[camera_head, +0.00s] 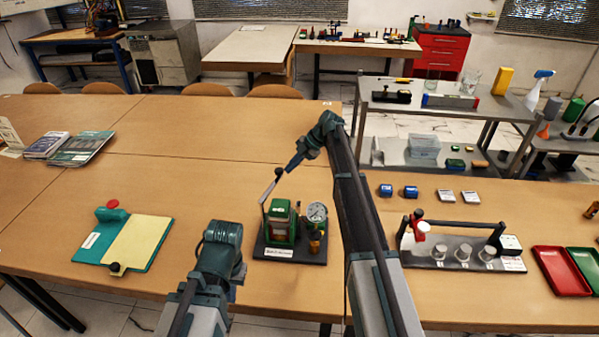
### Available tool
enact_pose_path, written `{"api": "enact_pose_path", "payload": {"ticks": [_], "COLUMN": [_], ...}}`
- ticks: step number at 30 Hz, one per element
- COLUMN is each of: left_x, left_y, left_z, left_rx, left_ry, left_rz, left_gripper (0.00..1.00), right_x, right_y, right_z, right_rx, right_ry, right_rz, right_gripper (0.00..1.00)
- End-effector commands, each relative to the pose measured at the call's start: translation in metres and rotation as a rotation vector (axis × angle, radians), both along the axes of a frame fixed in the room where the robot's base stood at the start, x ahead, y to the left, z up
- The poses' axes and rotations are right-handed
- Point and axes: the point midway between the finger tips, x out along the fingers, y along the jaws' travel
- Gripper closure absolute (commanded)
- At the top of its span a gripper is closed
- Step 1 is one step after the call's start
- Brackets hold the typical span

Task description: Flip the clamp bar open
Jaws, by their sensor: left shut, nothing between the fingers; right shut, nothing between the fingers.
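The clamp bar (459,225) is a dark bar lying lengthwise above a metal plate (430,254) on the right of the table, behind several silver cylinders (463,252). A red-and-white knob (422,227) is at its left end. My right gripper (291,166) is shut and empty, far left of the bar. It points down-left close to the tip of a grey lever on a green gauge device (281,222); I cannot tell whether they touch. My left gripper (232,294) is shut and empty, low at the front left of that device, partly hidden by its wrist.
A teal board with a yellow sheet (138,242) and magazines (82,148) lie at left. Small blue and grey blocks (411,192) sit behind the clamp plate. Red (560,270) and green trays are at right. My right arm crosses the table's middle.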

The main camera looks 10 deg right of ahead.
Motion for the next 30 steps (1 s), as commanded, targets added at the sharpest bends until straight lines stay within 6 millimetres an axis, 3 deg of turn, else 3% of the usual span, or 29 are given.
{"api": "enact_pose_path", "payload": {"ticks": [12, 30], "left_x": [0.000, 0.000], "left_y": [0.000, 0.000], "left_z": [0.000, 0.000], "left_rx": [0.000, 0.000], "left_ry": [0.000, 0.000], "left_rz": [0.000, 0.000], "left_gripper": [1.00, 1.00], "right_x": [0.032, 0.040], "right_y": [0.033, 0.047], "right_z": [0.000, 0.000], "right_rx": [-0.001, 0.000], "right_ry": [0.000, 0.001], "right_rz": [-0.001, -0.002], "right_gripper": [1.00, 1.00]}}
